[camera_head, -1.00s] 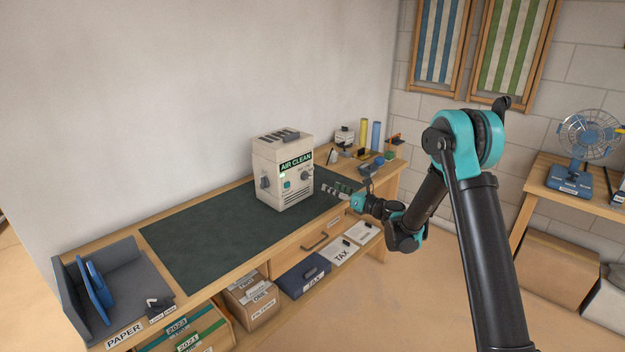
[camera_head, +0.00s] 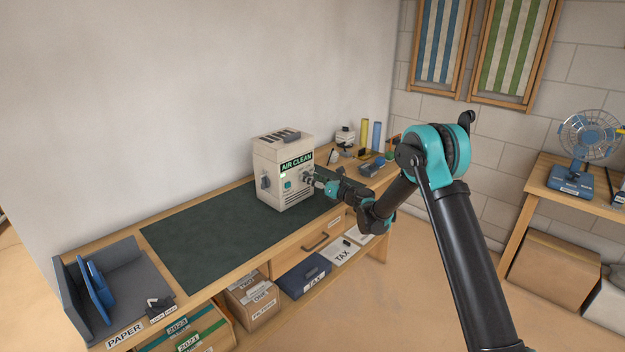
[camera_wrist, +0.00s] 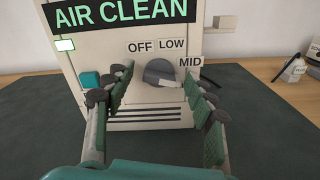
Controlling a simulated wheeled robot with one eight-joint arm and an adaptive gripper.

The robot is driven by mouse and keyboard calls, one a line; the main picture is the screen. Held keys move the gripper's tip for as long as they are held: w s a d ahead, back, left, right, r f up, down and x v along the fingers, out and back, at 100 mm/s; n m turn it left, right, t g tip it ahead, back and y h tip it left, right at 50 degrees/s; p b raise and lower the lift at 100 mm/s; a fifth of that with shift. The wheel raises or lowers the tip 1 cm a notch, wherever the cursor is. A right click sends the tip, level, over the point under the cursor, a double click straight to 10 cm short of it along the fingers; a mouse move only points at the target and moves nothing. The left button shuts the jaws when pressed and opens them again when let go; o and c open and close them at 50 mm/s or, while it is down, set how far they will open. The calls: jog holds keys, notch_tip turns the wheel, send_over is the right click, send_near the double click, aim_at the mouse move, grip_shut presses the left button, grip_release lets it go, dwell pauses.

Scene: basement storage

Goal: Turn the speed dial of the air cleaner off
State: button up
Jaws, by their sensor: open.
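The air cleaner (camera_head: 283,172) is a cream box with a green "AIR CLEAN" label, standing on the dark mat of the workbench. In the wrist view, its front (camera_wrist: 120,40) shows a grey round speed dial (camera_wrist: 160,72) with OFF, LOW and MID labels above and to its right. The dial's light pointer reaches to the right, below the MID label. My gripper (camera_wrist: 156,92) is open, with its fingers to the left and right of the dial. I cannot tell whether they touch it. In the head view my gripper (camera_head: 313,182) is at the cleaner's front.
A teal button (camera_wrist: 90,80) and a lit green indicator (camera_wrist: 65,45) are left of the dial. The dark mat (camera_head: 200,235) is clear left of the cleaner. Small tools and bottles (camera_head: 370,135) stand at the bench's far right end.

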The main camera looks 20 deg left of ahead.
jog(key=shift+c, duration=0.6)
jog(key=c, duration=1)
jog(key=shift+c, duration=0.2)
jog(key=shift+n, duration=0.5)
jog(key=shift+s+a+f+n, duration=0.1)
jog(key=shift+s+f+n, duration=0.05)
jog(key=shift+n, duration=4.2)
jog(key=shift+s+d+f+n, duration=0.1)
jog(key=shift+f+n, duration=0.05)
jog(key=shift+n, duration=4.15)
jog(key=shift+s+a+f+n, duration=0.1)
jog(key=shift+s+f+n, duration=0.05)
jog(key=shift+n, duration=4.2)
